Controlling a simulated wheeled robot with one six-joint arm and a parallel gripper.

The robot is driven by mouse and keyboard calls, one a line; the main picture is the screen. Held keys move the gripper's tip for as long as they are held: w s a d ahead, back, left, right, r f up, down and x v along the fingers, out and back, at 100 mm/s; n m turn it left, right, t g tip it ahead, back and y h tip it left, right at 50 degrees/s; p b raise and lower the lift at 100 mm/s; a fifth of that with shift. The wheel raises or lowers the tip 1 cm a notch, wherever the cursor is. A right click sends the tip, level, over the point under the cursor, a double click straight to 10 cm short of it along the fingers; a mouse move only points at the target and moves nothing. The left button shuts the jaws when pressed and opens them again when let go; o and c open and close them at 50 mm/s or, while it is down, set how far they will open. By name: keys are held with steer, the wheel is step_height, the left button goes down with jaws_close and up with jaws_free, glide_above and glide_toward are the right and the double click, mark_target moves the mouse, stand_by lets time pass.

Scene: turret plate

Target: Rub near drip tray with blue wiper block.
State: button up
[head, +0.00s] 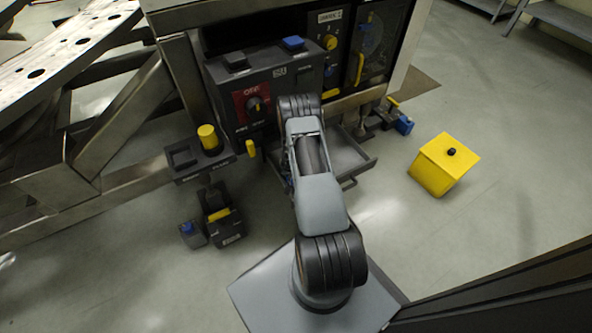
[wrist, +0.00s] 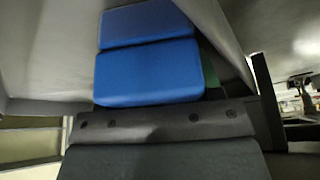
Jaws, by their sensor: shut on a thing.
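A blue wiper block (wrist: 150,72) fills the middle of the wrist view, against the dark grey body of my gripper (wrist: 160,124). My gripper is shut on it. A broad grey surface (wrist: 48,50) lies close beyond the block; I cannot tell whether the block touches it. In the head view a shallow grey drip tray (head: 347,157) sits low under the control panel. My arm covers its left part. My gripper and the wiper block are hidden behind my arm in the head view.
A dark control panel (head: 281,92) with a red switch stands above the tray. A yellow box (head: 444,164) is on the floor to the right. A yellow-knobbed pedestal (head: 207,138) stands left. A blue object (head: 403,125) lies right of the tray. The right floor is mostly clear.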

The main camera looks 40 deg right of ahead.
steer(key=shift+w, duration=0.1)
steer(key=shift+s+d+f+b, duration=0.15)
steer(key=shift+d+b, duration=0.15)
steer(key=shift+d, duration=0.95)
steer(key=shift+s+d+r+b, duration=0.1)
steer(key=shift+s+d+b, duration=0.15)
steer(key=shift+d, duration=0.95)
steer(key=shift+s+d+f+b, duration=0.1)
steer(key=shift+d+b, duration=0.25)
steer(key=shift+d, duration=0.9)
steer(key=shift+s+d, duration=0.15)
steer(key=shift+d, duration=0.75)
steer(key=shift+s+d, duration=0.15)
steer(key=shift+d, duration=0.7)
steer(key=shift+d+r, duration=0.2)
steer(key=shift+w+a+f+p, duration=0.15)
steer(key=shift+a+p, duration=0.35)
steer(key=shift+a, duration=0.85)
steer(key=shift+w+a+r+p, duration=0.15)
steer(key=shift+a+p, duration=0.3)
steer(key=shift+a, duration=0.85)
steer(key=shift+w+a+f+p, duration=0.2)
steer(key=shift+a+p, duration=0.3)
steer(key=shift+a, duration=0.85)
